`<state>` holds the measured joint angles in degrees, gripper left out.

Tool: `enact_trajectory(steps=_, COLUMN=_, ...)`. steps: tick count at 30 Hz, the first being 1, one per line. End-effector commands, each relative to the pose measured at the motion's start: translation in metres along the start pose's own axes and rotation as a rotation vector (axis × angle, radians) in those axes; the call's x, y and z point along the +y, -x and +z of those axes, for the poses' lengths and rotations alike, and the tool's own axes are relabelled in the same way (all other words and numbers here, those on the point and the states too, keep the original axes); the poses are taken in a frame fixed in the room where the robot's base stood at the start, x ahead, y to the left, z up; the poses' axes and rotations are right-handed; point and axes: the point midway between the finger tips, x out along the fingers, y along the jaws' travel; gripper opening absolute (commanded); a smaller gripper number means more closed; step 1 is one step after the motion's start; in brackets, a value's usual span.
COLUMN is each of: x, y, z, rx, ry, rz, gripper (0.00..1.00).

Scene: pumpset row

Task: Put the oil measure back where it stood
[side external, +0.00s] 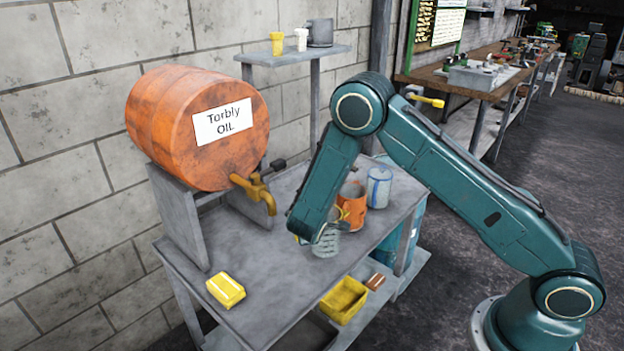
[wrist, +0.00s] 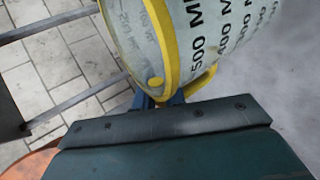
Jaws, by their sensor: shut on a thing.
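The oil measure (side external: 326,243) is a clear jug with dark markings, at the front part of the grey metal table (side external: 270,295). In the wrist view the measure (wrist: 205,45) fills the upper middle, with a yellow rim, a yellow handle and printed ML figures. My gripper (side external: 304,237) is at the measure's left side. Its blue fingers (wrist: 165,98) are shut on the yellow handle, partly hidden by the wrist housing. I cannot tell whether the measure's base touches the table.
An orange can (side external: 352,207) and a blue-white can (side external: 379,187) stand just behind the measure. An orange oil drum (side external: 165,125) with a brass tap (side external: 254,190) rests on a cradle. A yellow block (side external: 226,290) lies front left. A yellow bin (side external: 344,302) sits below. The table's middle is clear.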

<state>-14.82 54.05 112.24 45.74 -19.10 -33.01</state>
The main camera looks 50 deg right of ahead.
Motion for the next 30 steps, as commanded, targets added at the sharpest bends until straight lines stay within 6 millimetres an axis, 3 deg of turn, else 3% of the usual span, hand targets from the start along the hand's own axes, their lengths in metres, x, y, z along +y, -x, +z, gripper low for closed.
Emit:
enact_trajectory(steps=5, x=0.006, y=-0.012, z=0.001, rx=-0.001, ry=-0.002, rz=0.0, gripper=0.0)
enact_trajectory(steps=13, x=-0.018, y=-0.026, z=0.0, rx=-0.001, ry=0.001, rz=0.0, gripper=0.0)
enact_trajectory(steps=29, x=-0.024, y=-0.031, z=0.0, rx=0.0, ry=-0.001, rz=0.001, gripper=0.0)
enact_trajectory(steps=30, x=-0.025, y=-0.031, z=0.0, rx=0.0, ry=-0.001, rz=0.001, gripper=0.14)
